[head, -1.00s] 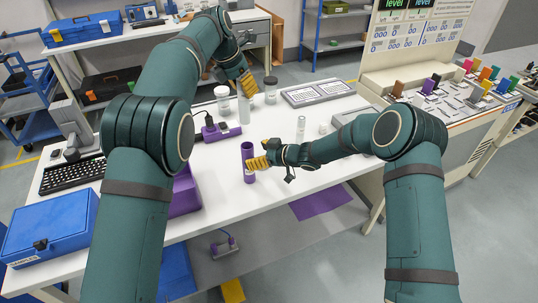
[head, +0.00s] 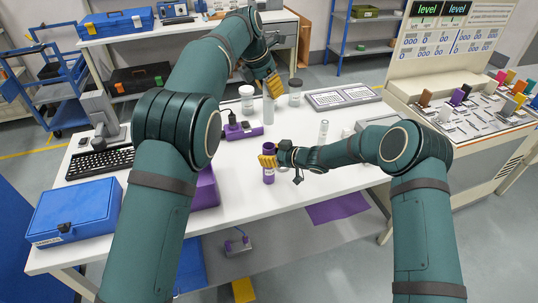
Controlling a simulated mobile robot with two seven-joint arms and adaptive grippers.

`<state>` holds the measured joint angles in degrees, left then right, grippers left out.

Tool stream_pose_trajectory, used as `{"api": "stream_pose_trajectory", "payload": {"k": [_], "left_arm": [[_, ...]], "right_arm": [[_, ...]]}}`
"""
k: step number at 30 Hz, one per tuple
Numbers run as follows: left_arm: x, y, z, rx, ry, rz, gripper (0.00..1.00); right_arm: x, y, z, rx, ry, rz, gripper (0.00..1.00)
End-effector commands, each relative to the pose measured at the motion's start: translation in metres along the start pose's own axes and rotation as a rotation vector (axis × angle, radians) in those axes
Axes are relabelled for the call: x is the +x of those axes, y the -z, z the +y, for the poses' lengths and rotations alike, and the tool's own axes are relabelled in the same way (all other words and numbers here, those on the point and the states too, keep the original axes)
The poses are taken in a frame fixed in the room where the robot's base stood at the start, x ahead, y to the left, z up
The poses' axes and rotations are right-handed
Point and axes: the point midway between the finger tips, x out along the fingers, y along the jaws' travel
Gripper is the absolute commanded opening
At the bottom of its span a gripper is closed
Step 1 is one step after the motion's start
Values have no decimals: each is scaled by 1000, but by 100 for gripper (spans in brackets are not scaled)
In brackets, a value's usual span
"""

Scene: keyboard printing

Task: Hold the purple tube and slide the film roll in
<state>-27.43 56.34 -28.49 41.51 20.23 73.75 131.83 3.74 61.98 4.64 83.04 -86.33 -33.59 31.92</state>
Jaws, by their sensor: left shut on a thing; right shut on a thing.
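The purple tube (head: 269,176) stands upright near the middle of the white table. My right gripper (head: 267,161) is shut on it from the right, near its upper part. The film roll (head: 268,112), a pale grey cylinder, is upright in my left gripper (head: 271,86), farther back on the table. My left gripper is shut on its top end. The roll is apart from the tube and behind it in the picture. I cannot tell whether the roll's lower end touches the table. The inside of the tube is hidden.
A purple device (head: 242,131) lies left of the roll. White jars (head: 246,101) stand behind it, and a clear cylinder (head: 323,131) stands to the right. A blue case (head: 75,213) and a black keyboard (head: 100,163) are at the left. The table's front edge is close to the tube.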

Motion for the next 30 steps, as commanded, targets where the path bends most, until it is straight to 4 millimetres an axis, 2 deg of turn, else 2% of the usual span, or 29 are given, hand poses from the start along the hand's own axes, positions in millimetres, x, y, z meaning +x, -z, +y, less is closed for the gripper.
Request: {"api": "stream_pose_trajectory", "payload": {"k": [30], "left_arm": [[54, 23, 0, 0, 1, 0, 0]], "right_arm": [[0, 0, 0, 1, 0, -1, 8]]}}
